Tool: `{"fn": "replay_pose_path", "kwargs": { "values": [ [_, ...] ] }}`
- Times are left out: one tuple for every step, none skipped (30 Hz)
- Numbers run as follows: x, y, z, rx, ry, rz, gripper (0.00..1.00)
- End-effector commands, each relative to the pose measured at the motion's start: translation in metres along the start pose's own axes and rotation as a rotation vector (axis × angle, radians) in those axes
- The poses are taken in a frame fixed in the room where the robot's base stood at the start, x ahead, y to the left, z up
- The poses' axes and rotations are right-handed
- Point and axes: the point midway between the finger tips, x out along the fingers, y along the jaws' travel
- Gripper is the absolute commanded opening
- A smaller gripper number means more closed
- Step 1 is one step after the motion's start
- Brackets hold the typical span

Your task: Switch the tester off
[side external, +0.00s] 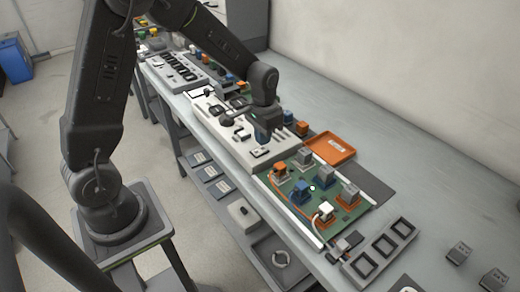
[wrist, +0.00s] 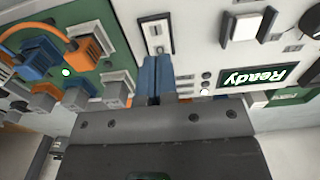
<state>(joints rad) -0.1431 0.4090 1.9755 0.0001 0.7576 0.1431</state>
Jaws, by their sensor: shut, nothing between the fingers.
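The tester is a white panel (side external: 232,133) on the bench; its pale face (wrist: 205,45) also shows in the wrist view. Its green display (wrist: 254,78) is lit and reads "Ready", upside down in that view. A small switch in a white-bordered plate (wrist: 157,35) lies just beyond my fingertips. Which way the switch is set I cannot tell. My gripper (side external: 263,138), with blue fingers (wrist: 157,62), is shut and empty, pointing down over the tester's near end. Whether the fingertips touch the panel is unclear.
A green board (side external: 294,195) with orange, blue and grey connectors and a lit lamp (wrist: 66,71) adjoins the tester. An orange tray (side external: 331,148) lies behind. A white square button (wrist: 245,27) and a dark knob (wrist: 310,22) are on the panel.

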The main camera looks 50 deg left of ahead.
Motion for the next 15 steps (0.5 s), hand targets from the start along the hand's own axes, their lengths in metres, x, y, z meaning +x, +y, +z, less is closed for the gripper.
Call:
{"fn": "replay_pose_path", "kwargs": {
  "values": [
    [-0.004, 0.000, 0.000, 0.000, 0.001, 0.000, 0.00],
    [-0.007, 0.000, 0.000, 0.000, 0.002, 0.000, 0.00],
    [-0.010, 0.000, -0.001, 0.000, 0.003, 0.000, 0.00],
    [-0.012, 0.000, -0.001, 0.000, 0.003, 0.000, 0.00],
    [-0.015, 0.000, -0.001, 0.000, 0.002, 0.000, 0.00],
    [-0.018, 0.000, -0.001, 0.000, 0.002, 0.000, 0.00],
    [-0.020, 0.000, -0.001, 0.000, 0.003, 0.000, 0.00],
    [-0.022, 0.000, -0.001, 0.000, 0.003, 0.000, 0.00],
    [-0.026, 0.000, -0.001, 0.000, 0.003, 0.000, 0.00],
    [-0.028, 0.000, -0.001, 0.000, 0.003, 0.000, 0.00],
    [-0.030, 0.000, -0.001, 0.000, 0.003, 0.000, 0.00],
    [-0.033, 0.000, -0.001, 0.000, 0.003, 0.000, 0.00],
    [-0.035, 0.000, -0.001, 0.000, 0.003, 0.000, 0.00],
    [-0.037, 0.000, -0.001, 0.000, 0.002, 0.000, 0.00],
    [-0.040, 0.000, -0.001, 0.000, 0.003, 0.000, 0.00]
  ]
}}
